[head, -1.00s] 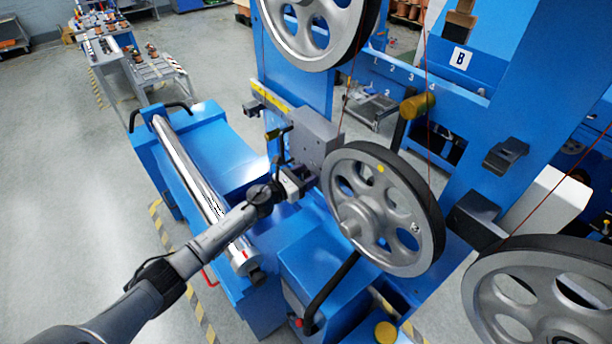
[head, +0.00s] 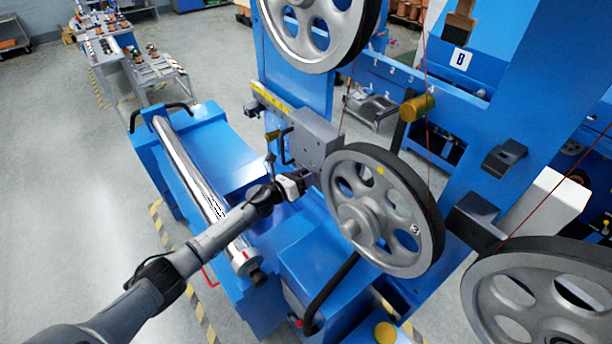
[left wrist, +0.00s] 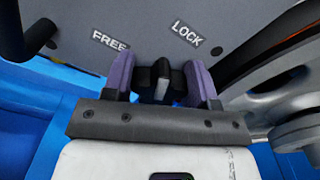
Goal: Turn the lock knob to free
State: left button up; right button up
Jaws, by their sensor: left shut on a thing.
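The plate carries the labels FREE (left wrist: 110,42) on the left and LOCK (left wrist: 187,34) on the right. My left gripper (left wrist: 161,85) has its two purple fingers on either side of the knob, shut on it. In the head view my left gripper (head: 305,181) is at the underside of the grey carriage block (head: 319,139). The knob itself is hidden there. My right gripper is not in view.
A large spoked pulley (head: 381,208) stands close to the right of my left gripper. More pulleys are above (head: 318,30) and at lower right (head: 545,295). A shiny roller (head: 190,180) on a blue base lies left. A black handle (head: 287,147) sits beside the block.

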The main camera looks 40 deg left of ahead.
pick_arm(q)
jog(key=n+p, duration=0.1)
jog(key=n, duration=0.5)
jog(key=shift+a, duration=0.15)
jog(key=n+p, duration=0.1)
jog(key=n, duration=0.4)
jog(key=shift+f+n+p, duration=0.2)
jog(key=shift+n+p, duration=0.15)
jog(key=shift+n, duration=0.65)
jog(key=o, duration=0.9)
jog(key=shift+f, duration=0.1)
